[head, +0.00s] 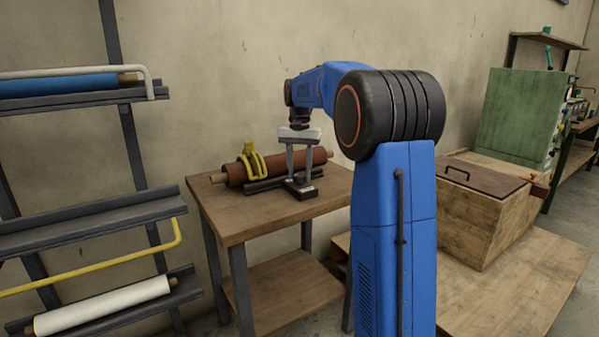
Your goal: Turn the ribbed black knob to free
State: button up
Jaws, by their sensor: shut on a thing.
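My gripper (299,177) points straight down over the right part of the wooden table (240,226). Its two grey fingers are shut on a small dark thing at the top of a black block (303,194), where the ribbed black knob sits. The fingers mostly hide the knob, and its ribs and turn position are too small to make out. The block has light marks on its front. Left of it, a red-brown roll (235,174) lies in a dark cradle (267,184), with a yellow clamp (252,162) arched over the roll.
A rack at the left holds a blue roll (70,84) behind a white bar and a white roll (103,305); a yellow bar (95,272) crosses its middle. A wooden crate (480,220) and green cabinet (518,113) stand at the right. The wall is close behind the table.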

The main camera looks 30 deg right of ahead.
aim_at(300, 174)
jog(key=n, duration=0.4)
jog(key=shift+n, duration=0.3)
jog(key=n, duration=0.4)
jog(key=shift+n, duration=0.3)
jog(key=n, duration=0.4)
jog(key=shift+n, duration=2.4)
jog(key=o, duration=1)
notch_tip(300, 174, up, 18)
jog(key=shift+f, duration=0.25)
